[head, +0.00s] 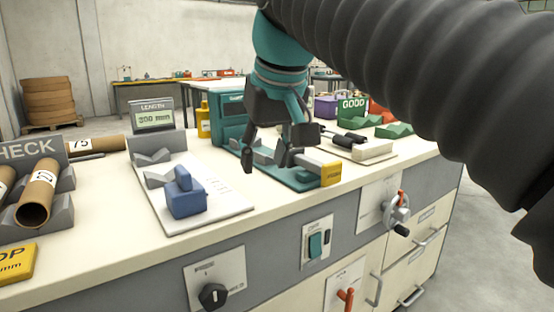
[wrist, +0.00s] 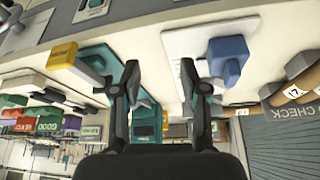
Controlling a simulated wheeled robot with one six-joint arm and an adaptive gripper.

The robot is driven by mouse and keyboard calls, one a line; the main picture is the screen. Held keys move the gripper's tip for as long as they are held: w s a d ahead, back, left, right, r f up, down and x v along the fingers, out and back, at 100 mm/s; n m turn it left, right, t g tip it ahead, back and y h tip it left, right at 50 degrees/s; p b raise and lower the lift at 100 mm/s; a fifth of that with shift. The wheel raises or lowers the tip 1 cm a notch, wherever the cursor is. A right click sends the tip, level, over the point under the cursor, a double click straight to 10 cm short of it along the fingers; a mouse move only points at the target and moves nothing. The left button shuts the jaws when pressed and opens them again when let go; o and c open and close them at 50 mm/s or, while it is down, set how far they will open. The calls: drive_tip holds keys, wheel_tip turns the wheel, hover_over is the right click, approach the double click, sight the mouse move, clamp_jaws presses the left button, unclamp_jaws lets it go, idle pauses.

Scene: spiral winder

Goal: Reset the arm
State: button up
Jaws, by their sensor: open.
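My gripper (head: 268,160) hangs above the workbench in the head view, in front of the teal machine. Its two dark fingers are apart with nothing between them. In the wrist view the open fingers (wrist: 158,85) point toward the bench, which appears upside down. My teal wrist and a dark ribbed sleeve fill the upper right of the head view. The sleeve hides part of the bench's back right side.
The bench (head: 110,255) holds a blue block (head: 185,196) on a white plate, a length display (head: 153,118), a cardboard tube (head: 38,193) in a grey cradle, a teal machine (head: 230,118) and a green GOOD bin (head: 352,110). A crank (head: 397,212) and knob (head: 213,296) project from its front.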

drive_tip(key=s+d+f+m, duration=0.1)
drive_tip(key=s+d+f, duration=0.3)
drive_tip(key=f, duration=0.5)
drive_tip(key=s+d+f+m+h, duration=0.1)
drive_tip(key=s+d+f, duration=0.3)
drive_tip(key=d+f, duration=0.4)
drive_tip(key=s+d+f+m+t+h, duration=0.1)
drive_tip(key=s+d+f+m, duration=0.2)
drive_tip(key=d+f, duration=0.3)
wheel_tip(320, 180, down, 6)
drive_tip(key=shift+s+d+r, duration=0.1)
drive_tip(key=shift+s+d, duration=0.1)
drive_tip(key=shift+s, duration=0.65)
drive_tip(key=shift+c, duration=0.2)
idle(0.4)
